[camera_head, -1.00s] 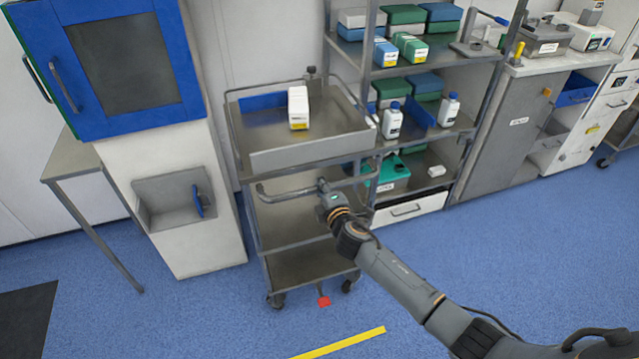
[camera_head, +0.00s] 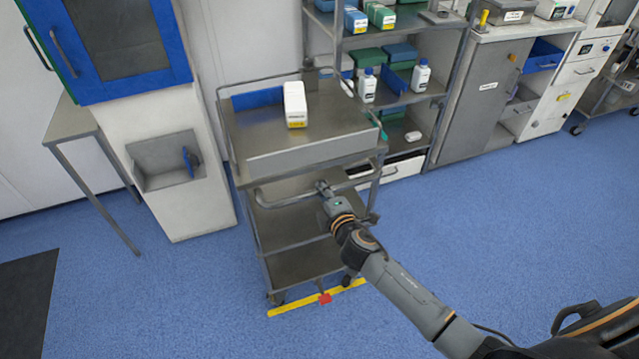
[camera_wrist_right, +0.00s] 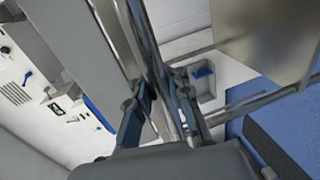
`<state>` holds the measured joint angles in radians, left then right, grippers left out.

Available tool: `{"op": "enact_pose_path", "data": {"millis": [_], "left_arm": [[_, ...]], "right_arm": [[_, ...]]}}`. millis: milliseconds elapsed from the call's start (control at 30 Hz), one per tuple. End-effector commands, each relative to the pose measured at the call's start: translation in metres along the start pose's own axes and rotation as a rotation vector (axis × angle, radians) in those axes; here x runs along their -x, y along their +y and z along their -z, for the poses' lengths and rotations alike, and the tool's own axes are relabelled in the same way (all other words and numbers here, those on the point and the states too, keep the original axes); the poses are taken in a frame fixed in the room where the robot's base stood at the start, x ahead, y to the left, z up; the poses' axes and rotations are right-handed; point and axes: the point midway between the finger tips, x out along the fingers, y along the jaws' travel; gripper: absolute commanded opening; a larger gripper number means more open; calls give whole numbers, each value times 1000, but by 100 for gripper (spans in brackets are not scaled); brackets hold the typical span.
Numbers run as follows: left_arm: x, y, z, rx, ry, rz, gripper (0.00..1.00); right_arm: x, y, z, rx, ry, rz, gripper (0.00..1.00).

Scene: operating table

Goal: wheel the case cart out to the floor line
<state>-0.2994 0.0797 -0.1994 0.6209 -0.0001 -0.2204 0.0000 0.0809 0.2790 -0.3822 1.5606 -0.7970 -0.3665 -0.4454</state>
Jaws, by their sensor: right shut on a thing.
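The case cart (camera_head: 290,148) is a grey metal trolley with a tray top and lower shelves, left of the picture's middle in the head view. My right gripper (camera_head: 324,188) is shut on the push handle (camera_head: 280,200) at the cart's front. In the right wrist view my gripper's fingers (camera_wrist_right: 162,110) are on either side of a metal bar. The yellow floor line (camera_head: 288,308) runs under the cart's front edge. A red tab (camera_head: 325,298) at the cart's base lies over the line in the picture. My left gripper is not in view.
A white and blue cabinet (camera_head: 175,175) is close on the left. A stocked shelf rack (camera_head: 455,60) stands behind on the right. Blue floor (camera_head: 480,230) is clear in front and to the right.

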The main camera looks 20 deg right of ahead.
Motion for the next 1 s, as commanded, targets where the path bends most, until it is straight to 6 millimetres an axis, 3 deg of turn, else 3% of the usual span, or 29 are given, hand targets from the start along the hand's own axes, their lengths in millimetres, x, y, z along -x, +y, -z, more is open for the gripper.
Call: {"op": "enact_pose_path", "data": {"millis": [500,533,633,1000], "left_arm": [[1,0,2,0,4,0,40],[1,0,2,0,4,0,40],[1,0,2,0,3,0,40],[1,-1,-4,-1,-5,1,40]], "right_arm": [[3,4,0,1,0,-9,0],[3,5,-1,1,0,-9,20],[3,4,0,1,0,-8,40],[5,1,0,0,0,-3,43]]}}
